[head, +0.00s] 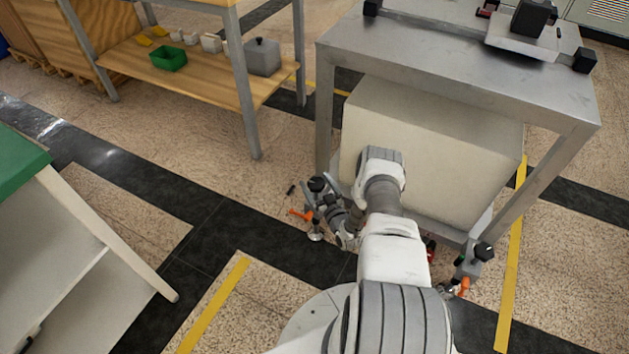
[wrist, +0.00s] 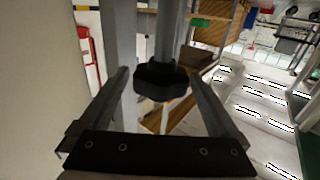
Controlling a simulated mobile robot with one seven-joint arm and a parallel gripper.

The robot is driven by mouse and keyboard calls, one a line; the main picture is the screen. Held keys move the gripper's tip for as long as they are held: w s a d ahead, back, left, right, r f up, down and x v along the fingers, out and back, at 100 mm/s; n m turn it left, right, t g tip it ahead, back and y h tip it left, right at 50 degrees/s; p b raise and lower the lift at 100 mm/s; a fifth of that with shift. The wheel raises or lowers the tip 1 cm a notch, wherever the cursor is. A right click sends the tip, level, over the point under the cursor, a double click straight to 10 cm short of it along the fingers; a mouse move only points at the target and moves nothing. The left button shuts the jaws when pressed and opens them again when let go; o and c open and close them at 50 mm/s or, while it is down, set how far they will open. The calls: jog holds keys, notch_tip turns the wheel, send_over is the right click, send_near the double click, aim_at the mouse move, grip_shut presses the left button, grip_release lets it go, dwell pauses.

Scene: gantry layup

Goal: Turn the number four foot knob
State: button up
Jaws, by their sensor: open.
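A black lobed foot knob (wrist: 163,80) on a grey vertical rod lies between the two fingertips of my gripper (wrist: 160,88) in the wrist view. The fingers are open, one on each side; the right one looks very close to the knob, and I cannot tell whether it touches. In the head view my gripper (head: 332,196) is low at the left front leg of the grey metal table, beside a black knob (head: 317,184). Another black knob (head: 484,251) is at the right front foot. No number is readable on either knob.
The grey metal table (head: 450,75) stands over a large pale box (head: 430,150), close to my arm. A wooden shelf bench (head: 190,75) with a green bin (head: 167,58) is behind left. A green-topped bench (head: 20,160) is at left. The floor between is clear.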

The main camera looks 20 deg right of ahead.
jog(key=c, duration=1.4)
jog(key=shift+o, duration=0.2)
jog(key=shift+m+h, duration=0.3)
jog(key=shift+h, duration=0.2)
jog(key=m+g+h, duration=0.1)
jog(key=m+h, duration=0.1)
jog(key=h, duration=0.2)
jog(key=m+g+h, duration=0.1)
jog(key=m+h, duration=0.2)
jog(key=h, duration=0.1)
jog(key=shift+a, duration=0.15)
jog(key=shift+m+g+h, duration=2.7)
jog(key=shift+h, duration=0.1)
jog(key=shift+w, duration=0.1)
jog(key=o, duration=1.4)
jog(key=shift+c, duration=0.2)
